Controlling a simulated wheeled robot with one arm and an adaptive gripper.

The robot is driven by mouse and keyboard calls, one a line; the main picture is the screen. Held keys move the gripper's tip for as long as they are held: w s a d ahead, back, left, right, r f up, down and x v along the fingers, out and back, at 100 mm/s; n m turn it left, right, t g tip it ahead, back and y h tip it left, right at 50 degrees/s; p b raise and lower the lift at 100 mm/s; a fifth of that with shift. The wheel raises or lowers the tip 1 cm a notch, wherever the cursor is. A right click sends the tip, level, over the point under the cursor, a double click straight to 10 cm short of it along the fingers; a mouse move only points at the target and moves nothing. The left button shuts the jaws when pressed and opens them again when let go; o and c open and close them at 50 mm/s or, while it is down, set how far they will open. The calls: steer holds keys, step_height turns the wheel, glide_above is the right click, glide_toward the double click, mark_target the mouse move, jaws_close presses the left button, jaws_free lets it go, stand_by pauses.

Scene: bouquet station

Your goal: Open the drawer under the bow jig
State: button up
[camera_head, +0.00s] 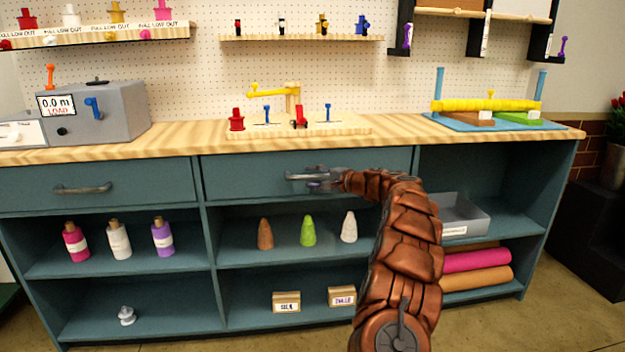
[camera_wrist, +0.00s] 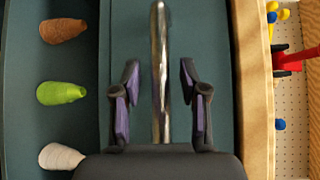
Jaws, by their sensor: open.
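The bow jig, a pale wooden board (camera_head: 350,126) with a yellow arm (camera_head: 268,92) and red and blue parts, sits on the counter. Under it is a wide teal drawer (camera_head: 240,180), its front looking flush with the cabinet. Its metal bar handle (camera_head: 296,177) also shows in the wrist view (camera_wrist: 159,40). My gripper (camera_head: 322,179) is at the handle's right part. In the wrist view my open gripper (camera_wrist: 158,85) has one dark, purple-padded finger on each side of the bar, with gaps visible. Part of the handle is hidden behind the gripper in the head view.
A second drawer (camera_head: 120,187) with its own handle is at the left. Open shelves below hold orange, green and white cones (camera_head: 308,232), bottles (camera_head: 118,240) and small boxes (camera_head: 286,301). A grey tray (camera_head: 465,215) stands right of my arm. The counter edge (camera_head: 250,152) runs above the drawer.

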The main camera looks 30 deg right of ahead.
steer(key=shift+w+a, duration=0.15)
steer(key=shift+w, duration=0.15)
steer(key=shift+c, duration=0.4)
jaws_close()
